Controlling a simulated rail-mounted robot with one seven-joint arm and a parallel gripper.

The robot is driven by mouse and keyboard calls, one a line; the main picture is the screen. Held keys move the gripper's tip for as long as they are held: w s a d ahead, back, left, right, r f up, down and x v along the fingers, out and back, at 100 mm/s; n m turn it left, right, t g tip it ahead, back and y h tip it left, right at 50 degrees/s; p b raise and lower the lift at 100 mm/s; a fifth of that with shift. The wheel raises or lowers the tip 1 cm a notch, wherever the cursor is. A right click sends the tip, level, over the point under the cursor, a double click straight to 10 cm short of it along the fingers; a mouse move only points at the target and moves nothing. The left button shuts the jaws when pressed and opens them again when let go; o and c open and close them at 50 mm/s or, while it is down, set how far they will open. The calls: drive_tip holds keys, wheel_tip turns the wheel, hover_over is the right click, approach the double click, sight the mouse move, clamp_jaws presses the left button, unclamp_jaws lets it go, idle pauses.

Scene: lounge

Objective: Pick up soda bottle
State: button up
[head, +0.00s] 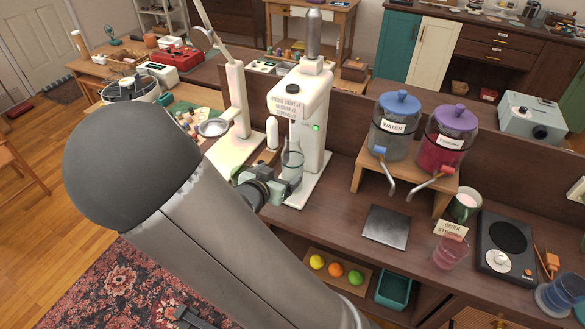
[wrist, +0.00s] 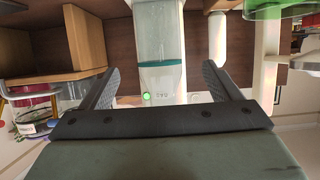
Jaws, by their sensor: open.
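The soda bottle (head: 291,162) is clear glass with a narrow neck. It stands upright under the head of the white soda machine (head: 311,125) in the head view. In the wrist view my gripper (wrist: 160,70) is open, with a gap on both sides of the bottle. My arm hides part of the gripper in the head view.
A white lever press (head: 235,100) stands left of the machine. To the right are a water dispenser (head: 394,125) and a red drink dispenser (head: 447,140) on a wooden stand. A dark square plate (head: 386,227) lies in front. Some counter around the plate is clear.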

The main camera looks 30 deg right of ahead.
sight(287, 169)
drive_tip(key=x, duration=0.4)
drive_tip(key=shift+d+f, duration=0.1)
drive_tip(key=x, duration=0.5)
drive_tip(key=shift+f, duration=0.35)
drive_tip(key=c, duration=1.5)
drive_tip(key=shift+r, duration=0.1)
